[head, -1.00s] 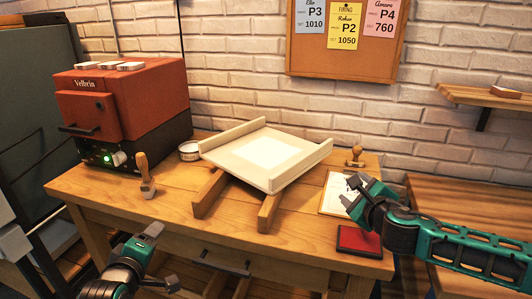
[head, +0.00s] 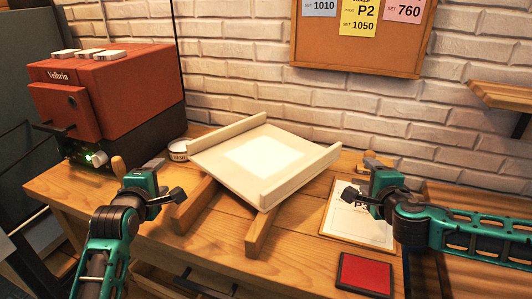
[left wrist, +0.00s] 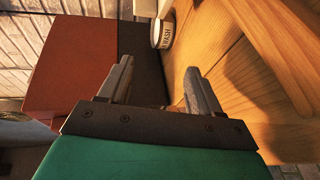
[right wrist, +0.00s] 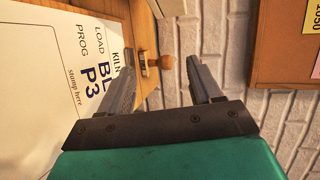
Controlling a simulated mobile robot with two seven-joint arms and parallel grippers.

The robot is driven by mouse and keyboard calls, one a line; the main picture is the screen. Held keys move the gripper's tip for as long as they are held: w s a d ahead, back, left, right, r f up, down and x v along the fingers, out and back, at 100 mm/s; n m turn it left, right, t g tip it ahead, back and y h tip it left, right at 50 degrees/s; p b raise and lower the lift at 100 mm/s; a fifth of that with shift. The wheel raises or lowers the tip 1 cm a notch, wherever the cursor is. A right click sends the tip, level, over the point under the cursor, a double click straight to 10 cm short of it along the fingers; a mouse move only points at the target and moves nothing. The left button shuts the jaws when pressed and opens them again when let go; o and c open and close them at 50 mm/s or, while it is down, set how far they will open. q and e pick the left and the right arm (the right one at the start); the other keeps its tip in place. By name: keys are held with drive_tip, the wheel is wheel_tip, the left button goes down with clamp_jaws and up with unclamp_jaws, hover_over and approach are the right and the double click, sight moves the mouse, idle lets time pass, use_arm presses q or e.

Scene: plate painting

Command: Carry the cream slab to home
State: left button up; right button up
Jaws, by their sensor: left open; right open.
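The cream slab (head: 225,178) is a pale board with a raised rail on two opposite sides and a whiter square in its middle. It rests tilted on two wooden bars (head: 262,230) on the workbench. My left gripper (head: 170,182) is open and empty, to the left of the slab and apart from it. Its spread fingers also show in the left wrist view (left wrist: 160,65). My right gripper (head: 360,178) is open and empty, to the right of the slab, above the printed card. Its fingers show apart in the right wrist view (right wrist: 160,58). No place marked home is readable.
A red kiln (head: 110,88) stands at the back left, with a round tin (head: 180,150) beside it. A printed card (head: 345,226) and red pad (head: 365,274) lie at right. One wooden stamp (head: 118,166) is partly hidden by my left gripper; another stands near my right gripper.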

use_arm(q)
drive_tip(key=x, duration=1.3)
drive_tip(key=shift+w+f, duration=0.15)
drive_tip(key=shift+w, duration=0.25)
use_arm(e)
drive_tip(key=x, duration=1.4)
use_arm(q)
drive_tip(key=shift+d+f, duration=0.1)
drive_tip(key=shift+d, duration=0.2)
use_arm(e)
drive_tip(key=shift+a, duration=0.35)
use_arm(q)
drive_tip(key=shift+d, duration=0.45)
use_arm(e)
drive_tip(key=shift+a, duration=0.4)
use_arm(q)
drive_tip(key=shift+d, duration=0.2)
use_arm(e)
drive_tip(key=shift+a, duration=0.2)
